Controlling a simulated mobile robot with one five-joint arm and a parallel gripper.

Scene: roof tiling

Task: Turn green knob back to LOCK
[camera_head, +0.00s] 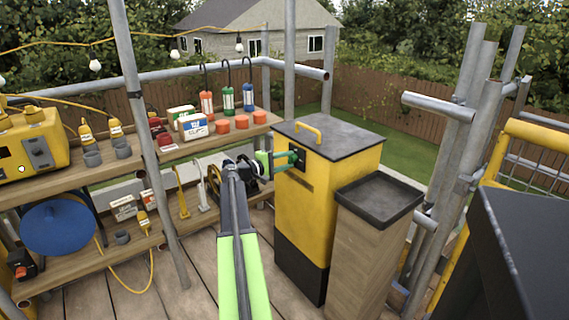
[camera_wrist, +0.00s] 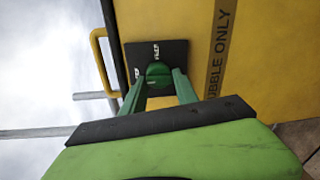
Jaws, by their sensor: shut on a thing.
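The green knob (camera_wrist: 158,75) sits on a black plate (camera_wrist: 175,52) on the side of a yellow bin. In the wrist view my gripper (camera_wrist: 160,82) has its two green fingers on either side of the knob, shut on it. White lettering shows on the plate beside the knob, too small to read surely. In the head view the yellow bin (camera_head: 330,190) has a dark lid, and my gripper (camera_head: 296,159) reaches its upper left face. The knob itself is mostly hidden there by the fingers.
A wooden post-like box with a black tray top (camera_head: 380,198) stands right of the bin. Wooden shelves (camera_head: 190,148) with lamps, boxes and tools stand at left. Scaffold poles (camera_head: 470,130) rise at right. A yellow handle (camera_head: 308,131) is on the lid.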

